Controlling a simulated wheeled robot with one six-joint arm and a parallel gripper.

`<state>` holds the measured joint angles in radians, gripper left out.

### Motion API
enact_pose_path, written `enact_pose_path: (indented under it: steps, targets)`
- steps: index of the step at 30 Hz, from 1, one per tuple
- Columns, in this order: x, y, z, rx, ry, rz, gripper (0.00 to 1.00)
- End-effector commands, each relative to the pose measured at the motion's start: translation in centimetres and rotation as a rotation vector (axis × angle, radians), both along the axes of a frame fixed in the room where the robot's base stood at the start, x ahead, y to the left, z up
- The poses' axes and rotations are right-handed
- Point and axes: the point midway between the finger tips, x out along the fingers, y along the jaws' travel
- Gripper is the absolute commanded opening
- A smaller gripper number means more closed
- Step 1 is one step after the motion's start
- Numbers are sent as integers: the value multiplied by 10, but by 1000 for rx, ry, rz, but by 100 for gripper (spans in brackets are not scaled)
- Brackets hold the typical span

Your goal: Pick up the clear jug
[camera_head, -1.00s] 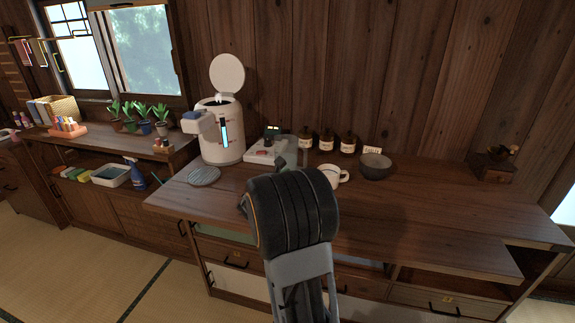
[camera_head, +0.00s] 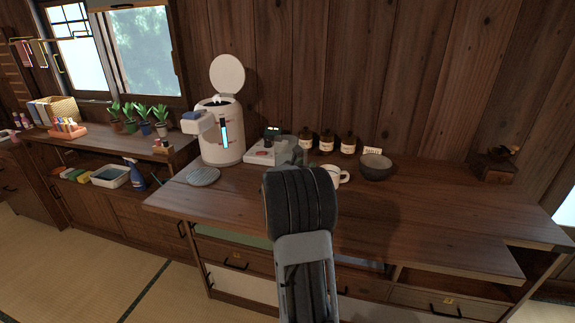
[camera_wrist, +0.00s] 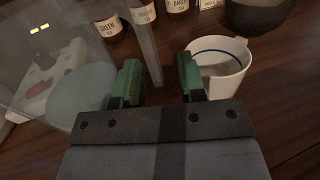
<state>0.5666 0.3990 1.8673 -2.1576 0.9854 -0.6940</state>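The clear jug (camera_wrist: 80,75) stands upright on the counter at the left of the wrist view, see-through and faintly grey. Its upright handle (camera_wrist: 147,45) reaches down between my two green fingertips. In the head view the jug (camera_head: 288,150) shows only in part above my arm, beside the white scale-like device. My gripper (camera_wrist: 160,80) is open, with a finger on each side of the handle and the handle nearer the left finger. In the head view my arm hides the gripper and the jug's lower part.
A white mug (camera_wrist: 222,65) with a blue inner line stands close beside my right finger. Brown labelled bottles (camera_head: 326,142) and a dark bowl (camera_head: 375,167) stand behind. A white water boiler (camera_head: 222,140) and a round grey mat (camera_head: 203,176) are left.

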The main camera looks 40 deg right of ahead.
Motion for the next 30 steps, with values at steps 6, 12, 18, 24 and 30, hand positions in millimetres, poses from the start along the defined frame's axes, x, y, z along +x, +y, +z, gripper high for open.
enact_pose_path:
  steps: [6,12,18,24,30]
  targets:
    - [0,0,0,0,0,0,28]
    - [0,1,0,0,0,0,8]
    - [0,1,0,0,0,0,0]
    - [0,1,0,0,0,0,0]
    - [0,1,0,0,0,0,0]
